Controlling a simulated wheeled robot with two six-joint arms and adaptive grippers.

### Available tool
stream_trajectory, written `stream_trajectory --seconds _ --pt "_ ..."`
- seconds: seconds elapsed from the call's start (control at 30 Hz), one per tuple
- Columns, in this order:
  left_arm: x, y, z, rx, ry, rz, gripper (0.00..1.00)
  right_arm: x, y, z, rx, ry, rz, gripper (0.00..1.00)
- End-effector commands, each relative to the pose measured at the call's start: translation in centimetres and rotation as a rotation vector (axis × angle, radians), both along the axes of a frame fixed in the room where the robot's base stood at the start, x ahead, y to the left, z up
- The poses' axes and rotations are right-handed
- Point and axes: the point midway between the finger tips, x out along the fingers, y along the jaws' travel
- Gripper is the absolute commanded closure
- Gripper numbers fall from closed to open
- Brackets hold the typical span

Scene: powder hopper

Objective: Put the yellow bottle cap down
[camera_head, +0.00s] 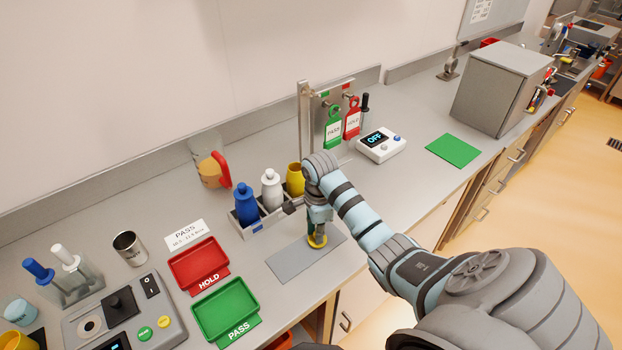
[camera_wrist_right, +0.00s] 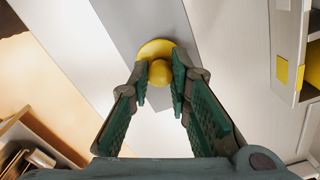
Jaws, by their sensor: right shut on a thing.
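The yellow bottle cap (camera_head: 317,241) has a round flange and a knob. In the wrist view the cap (camera_wrist_right: 153,48) shows between and beyond my fingertips. My right gripper (camera_head: 318,228) points down over the grey mat (camera_head: 290,262) and is shut on the cap's knob. It also shows in the right wrist view (camera_wrist_right: 160,82). The cap is at or just above the mat; I cannot tell whether it touches. The yellow bottle (camera_head: 295,178) stands in the rack with its top open, partly hidden by my right arm. My left gripper is not in view.
The grey rack (camera_head: 257,228) also holds a blue bottle (camera_head: 246,206) and a white bottle (camera_head: 271,188), close left of my gripper. A red HOLD tray (camera_head: 199,264) and a green PASS tray (camera_head: 225,308) lie further left. The mat's left part is clear.

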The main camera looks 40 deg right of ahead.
Motion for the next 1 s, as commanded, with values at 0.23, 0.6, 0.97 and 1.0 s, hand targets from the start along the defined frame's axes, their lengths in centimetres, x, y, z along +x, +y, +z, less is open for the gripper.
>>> stream_trajectory --seconds 0.23,0.6,0.97,1.0 --pt "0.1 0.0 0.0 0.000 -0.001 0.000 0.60 0.1 0.1 -0.2 0.001 0.000 0.002 1.00" --pt "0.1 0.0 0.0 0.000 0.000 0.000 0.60 0.1 0.1 -0.2 0.001 0.000 0.003 0.62" --pt "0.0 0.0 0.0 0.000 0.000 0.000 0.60 0.5 0.6 1.5 0.001 -0.002 0.013 0.62" --pt "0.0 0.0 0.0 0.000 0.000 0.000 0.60 0.6 0.7 1.8 0.001 -0.002 0.016 0.62"
